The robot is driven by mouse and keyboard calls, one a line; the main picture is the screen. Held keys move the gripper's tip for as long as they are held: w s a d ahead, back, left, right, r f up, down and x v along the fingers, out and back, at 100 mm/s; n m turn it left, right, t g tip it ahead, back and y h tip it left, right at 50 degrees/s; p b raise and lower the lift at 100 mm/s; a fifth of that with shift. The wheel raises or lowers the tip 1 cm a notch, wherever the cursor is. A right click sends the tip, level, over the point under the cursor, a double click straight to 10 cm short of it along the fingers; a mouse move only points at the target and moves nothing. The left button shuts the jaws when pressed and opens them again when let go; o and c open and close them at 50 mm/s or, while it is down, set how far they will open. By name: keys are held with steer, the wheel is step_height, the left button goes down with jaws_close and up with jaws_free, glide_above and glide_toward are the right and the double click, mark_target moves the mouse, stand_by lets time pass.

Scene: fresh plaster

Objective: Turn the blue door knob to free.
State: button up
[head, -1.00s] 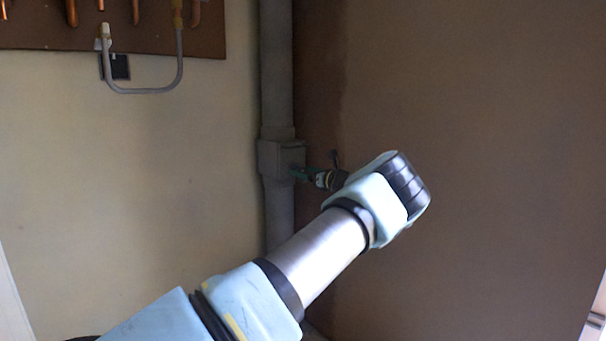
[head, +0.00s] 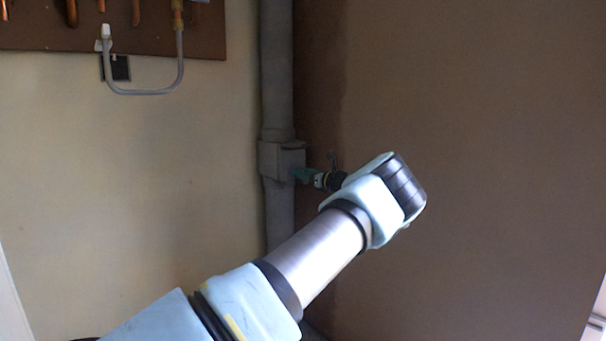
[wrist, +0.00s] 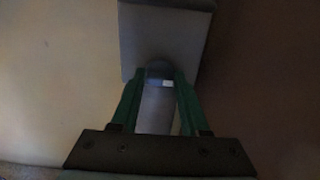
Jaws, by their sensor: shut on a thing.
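The blue door knob (wrist: 159,73) is small and dark blue with a pale patch on its edge, seen in the wrist view. It sits at the lower edge of a grey box (wrist: 165,38). The green fingers of my gripper (wrist: 160,82) are on either side of the knob and closed on it. In the head view my gripper (head: 298,175) reaches left to the grey box (head: 281,160) on the upright pipe. The knob cannot be made out there behind the fingers. Its marking is too dark to read.
A grey upright pipe (head: 277,70) runs above and below the box in the corner. A brown panel (head: 480,130) fills the right side. A board with copper pipes (head: 150,38) hangs at upper left.

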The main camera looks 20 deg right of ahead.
jaws_close()
steer(key=shift+n, duration=0.4)
steer(key=shift+s+a+f+n+b, duration=0.1)
steer(key=shift+n+b, duration=2.05)
steer(key=shift+n, duration=0.7)
steer(key=shift+a+f+n+b, duration=0.1)
steer(key=shift+f+n+b, duration=0.05)
steer(key=shift+n+b, duration=2.4)
steer(key=shift+s+f+n+b, duration=0.1)
steer(key=shift+n+b, duration=1.7)
steer(key=shift+n, duration=1.4)
steer(key=o, duration=1.1)
jaws_free()
steer(key=shift+o, duration=0.2)
steer(key=shift+r, duration=0.1)
